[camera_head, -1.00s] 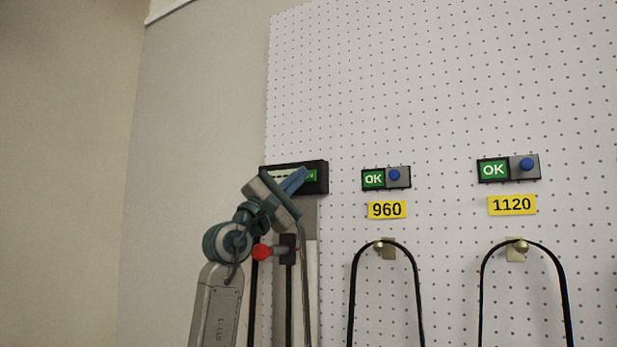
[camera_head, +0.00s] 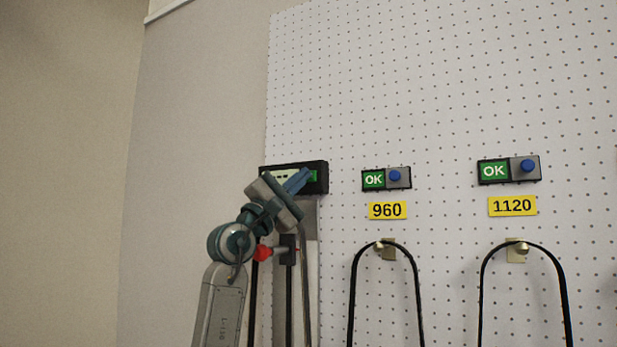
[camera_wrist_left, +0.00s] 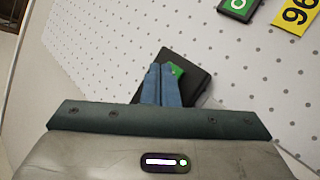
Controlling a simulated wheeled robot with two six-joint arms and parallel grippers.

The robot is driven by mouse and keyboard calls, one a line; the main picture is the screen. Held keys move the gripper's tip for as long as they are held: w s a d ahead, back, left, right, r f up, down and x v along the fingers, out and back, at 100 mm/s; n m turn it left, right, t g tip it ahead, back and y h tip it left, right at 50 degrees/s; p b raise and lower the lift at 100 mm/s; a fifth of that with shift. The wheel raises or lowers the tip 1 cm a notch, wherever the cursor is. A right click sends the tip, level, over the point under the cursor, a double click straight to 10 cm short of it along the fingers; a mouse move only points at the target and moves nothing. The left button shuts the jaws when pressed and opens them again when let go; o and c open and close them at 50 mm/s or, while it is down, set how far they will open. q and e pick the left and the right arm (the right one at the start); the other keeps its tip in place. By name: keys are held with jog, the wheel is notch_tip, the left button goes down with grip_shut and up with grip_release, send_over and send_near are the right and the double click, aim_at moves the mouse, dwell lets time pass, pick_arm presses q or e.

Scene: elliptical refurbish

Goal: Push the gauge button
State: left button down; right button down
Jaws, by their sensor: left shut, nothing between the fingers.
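The closed fingers (camera_wrist_left: 160,68) hide part of the gauge in the wrist view. I cannot tell whether the tips touch it. My right gripper is not in view.
Two small boxes with green OK displays and blue buttons (camera_head: 395,176) (camera_head: 527,166) hang to the right, above yellow labels 960 (camera_head: 387,210) and 1120 (camera_head: 512,205). Black belts (camera_head: 352,285) hang below them. A red knob (camera_head: 263,253) is beside my left wrist.

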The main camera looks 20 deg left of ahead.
pick_arm(q)
jog(key=shift+w+h, duration=0.2)
jog(key=shift+h, duration=0.1)
jog(key=shift+s, duration=0.6)
jog(key=shift+f, duration=0.1)
jog(key=shift+s+a+b, duration=0.15)
jog(key=shift+s+b, duration=0.45)
jog(key=shift+s, duration=0.9)
jog(key=shift+s+a+b, duration=0.15)
jog(key=shift+s+b, duration=0.45)
jog(key=shift+s, duration=0.85)
